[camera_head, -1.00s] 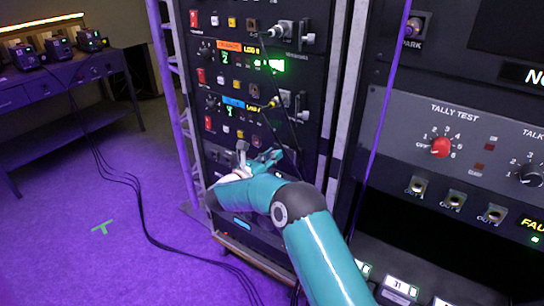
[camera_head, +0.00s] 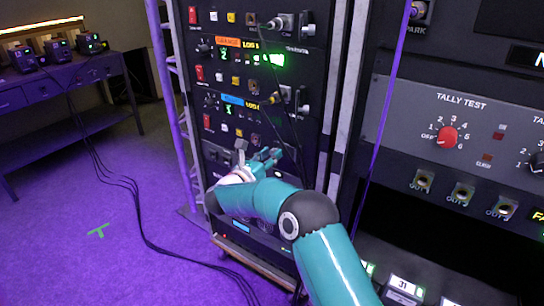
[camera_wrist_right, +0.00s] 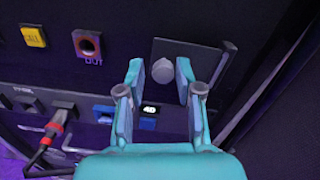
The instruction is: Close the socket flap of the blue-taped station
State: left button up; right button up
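The blue tape (camera_head: 233,101) marks a station in the rack. Below it is a row with a red switch (camera_head: 207,121), a yellow button and a round socket (camera_head: 256,140). My right gripper (camera_head: 272,154) is at the right end of that row and covers part of it. In the right wrist view my right gripper (camera_wrist_right: 160,75) is open in front of a dark square plate (camera_wrist_right: 205,56), which looks like the flap. A round grey knob (camera_wrist_right: 178,66) on it shows between the fingers; contact cannot be told. My left gripper is not in view.
Dark cables (camera_head: 285,122) hang from plugs above, close to my right gripper. In the wrist view a plugged cable with a red ring (camera_wrist_right: 58,124) is at lower left. A panel with a red dial (camera_head: 447,137) stands to the right. Floor cables (camera_head: 145,215) run left of the rack.

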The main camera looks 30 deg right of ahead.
jog(key=shift+o, duration=0.4)
jog(key=shift+d, duration=0.1)
jog(key=shift+s, duration=0.15)
jog(key=v, duration=1.2)
jog(key=shift+d+f, duration=0.1)
